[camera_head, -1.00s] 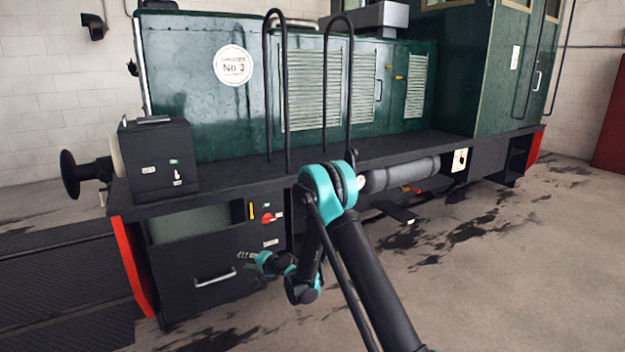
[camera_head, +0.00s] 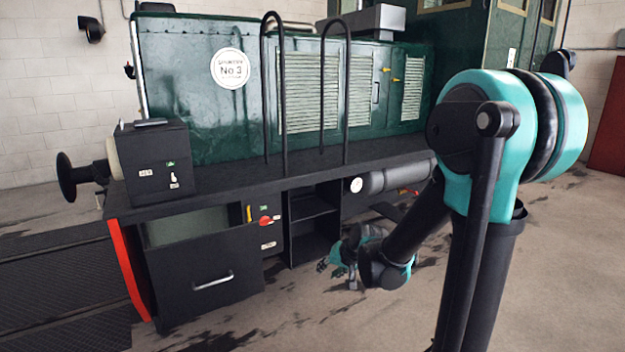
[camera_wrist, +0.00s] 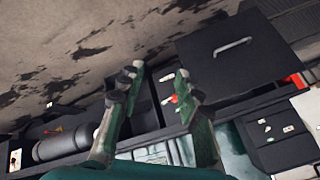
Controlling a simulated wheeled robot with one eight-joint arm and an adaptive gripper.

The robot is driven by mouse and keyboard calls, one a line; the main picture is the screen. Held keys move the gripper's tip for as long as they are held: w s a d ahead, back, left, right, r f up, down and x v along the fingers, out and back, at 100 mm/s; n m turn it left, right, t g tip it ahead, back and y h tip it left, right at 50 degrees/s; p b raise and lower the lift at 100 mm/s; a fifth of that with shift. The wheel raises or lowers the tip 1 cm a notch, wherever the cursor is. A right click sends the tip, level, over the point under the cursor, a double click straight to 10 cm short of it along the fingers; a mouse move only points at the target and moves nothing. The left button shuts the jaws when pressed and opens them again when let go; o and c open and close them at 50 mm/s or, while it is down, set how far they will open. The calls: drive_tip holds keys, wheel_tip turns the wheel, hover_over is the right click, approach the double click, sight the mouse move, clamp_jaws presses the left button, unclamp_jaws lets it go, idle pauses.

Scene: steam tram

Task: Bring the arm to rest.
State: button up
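My arm (camera_head: 500,150) rises at the right of the head view, its teal elbow large and close. Its forearm slopes down to the left. My gripper (camera_head: 330,262) is at the forearm's end, in front of the dark open shelf under the tram's running board. In the wrist view my gripper (camera_wrist: 159,74) has its two fingers well apart. Nothing is between them, and it appears clear of every surface.
The green tram (camera_head: 200,100) stands behind, with handrails on its running board. A grey cylinder (camera_head: 395,178) lies under the board. The stained floor in front is free.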

drive_tip(key=s+d+f+g+h, duration=0.1)
drive_tip(key=s+d+h, duration=0.1)
drive_tip(key=s+d, duration=0.5)
drive_tip(key=s+d+f+g+h, duration=0.1)
drive_tip(key=s+d+f+h, duration=0.1)
drive_tip(key=s+d, duration=0.5)
drive_tip(key=s, duration=0.5)
drive_tip(key=shift+s+f+n, duration=0.3)
drive_tip(key=shift+s+n, duration=0.05)
drive_tip(key=shift+n, duration=0.05)
drive_tip(key=shift+a, duration=0.15)
